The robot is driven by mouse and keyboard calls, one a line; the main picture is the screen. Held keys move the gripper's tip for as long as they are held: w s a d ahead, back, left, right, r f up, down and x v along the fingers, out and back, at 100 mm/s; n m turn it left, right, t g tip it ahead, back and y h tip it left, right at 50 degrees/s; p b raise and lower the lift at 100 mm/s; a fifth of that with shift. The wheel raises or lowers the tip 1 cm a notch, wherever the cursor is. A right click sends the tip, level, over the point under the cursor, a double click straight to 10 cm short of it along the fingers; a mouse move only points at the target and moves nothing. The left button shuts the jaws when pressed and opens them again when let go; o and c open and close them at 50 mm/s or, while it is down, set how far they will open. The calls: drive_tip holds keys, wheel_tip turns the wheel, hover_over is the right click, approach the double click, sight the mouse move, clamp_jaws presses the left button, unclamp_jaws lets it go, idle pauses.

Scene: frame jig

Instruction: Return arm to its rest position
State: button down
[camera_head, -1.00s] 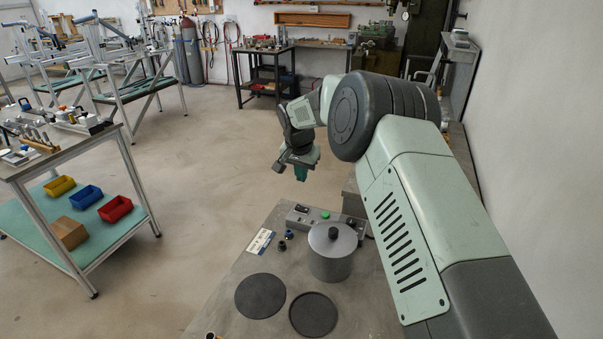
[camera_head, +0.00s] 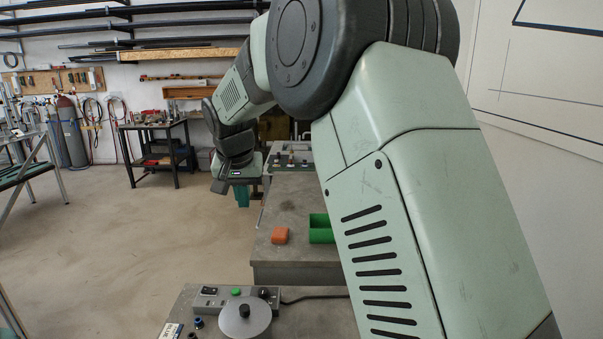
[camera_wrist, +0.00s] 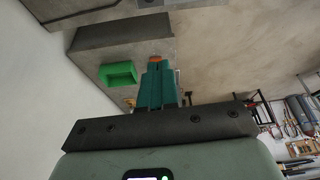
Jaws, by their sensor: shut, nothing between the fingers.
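My gripper (camera_head: 242,196) hangs in the air in the head view, at the end of my bent arm, left of the grey bench. Its teal fingers point down and are together, with nothing between them. In the wrist view the closed fingers (camera_wrist: 157,84) show at the middle, over the floor and bench edge. My gripper touches nothing that I can see.
Open floor lies left. A white wall is at right.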

drive_tip(key=s+d+r, duration=0.5)
drive_tip(key=s+d, duration=0.3)
drive_tip(key=s+d+r, duration=0.6)
drive_tip(key=s+d, duration=0.2)
drive_tip(key=d, duration=0.1)
drive_tip(key=s+d+f, duration=0.2)
drive_tip(key=s+d, duration=0.1)
drive_tip(key=s, duration=0.6)
drive_tip(key=s+d+f+t, duration=0.1)
drive_tip(key=s+d, duration=0.3)
drive_tip(key=s, duration=0.5)
drive_tip(key=shift+d+f, duration=0.2)
drive_tip(key=shift+f, duration=0.15)
drive_tip(key=shift+s, duration=0.1)
